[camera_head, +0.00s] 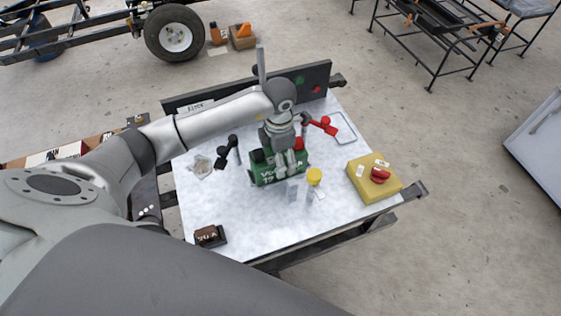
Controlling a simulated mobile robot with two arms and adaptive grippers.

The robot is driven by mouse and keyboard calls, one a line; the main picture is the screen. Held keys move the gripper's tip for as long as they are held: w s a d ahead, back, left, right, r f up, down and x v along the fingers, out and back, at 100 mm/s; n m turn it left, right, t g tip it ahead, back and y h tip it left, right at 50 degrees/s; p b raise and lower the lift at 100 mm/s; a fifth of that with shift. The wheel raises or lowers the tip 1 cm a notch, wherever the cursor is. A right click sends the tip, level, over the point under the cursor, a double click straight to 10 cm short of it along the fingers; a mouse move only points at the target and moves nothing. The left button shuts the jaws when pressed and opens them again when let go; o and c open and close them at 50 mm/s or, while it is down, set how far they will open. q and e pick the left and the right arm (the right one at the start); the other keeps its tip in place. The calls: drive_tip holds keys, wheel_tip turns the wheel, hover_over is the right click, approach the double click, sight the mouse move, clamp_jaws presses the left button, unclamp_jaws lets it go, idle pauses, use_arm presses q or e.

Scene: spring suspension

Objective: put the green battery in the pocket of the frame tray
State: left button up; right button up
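The green battery (263,176) with white lettering stands on the white table, with a black cap and a red cap on its top. My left gripper (286,166) reaches down over the battery from above, its fingers in front of the battery's right half. From here I cannot tell whether the fingers grip it or only overlap it. I cannot make out the frame tray or its pocket for certain; a black vehicle frame (80,31) with a wheel is at the upper left. My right gripper is not in view.
On the white table (231,219) are a yellow-capped bottle (313,178), a yellow block (369,184) with a red knob, a small dark box (209,236), red-handled (324,126) and black clamps, and an outlined grey tray (344,129). A dark panel (314,80) edges the back.

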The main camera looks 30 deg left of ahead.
use_arm(q)
wheel_tip(320, 180, up, 10)
drive_tip(key=shift+f+b, duration=0.1)
drive_tip(key=shift+b, duration=0.25)
drive_tip(key=shift+f, duration=0.15)
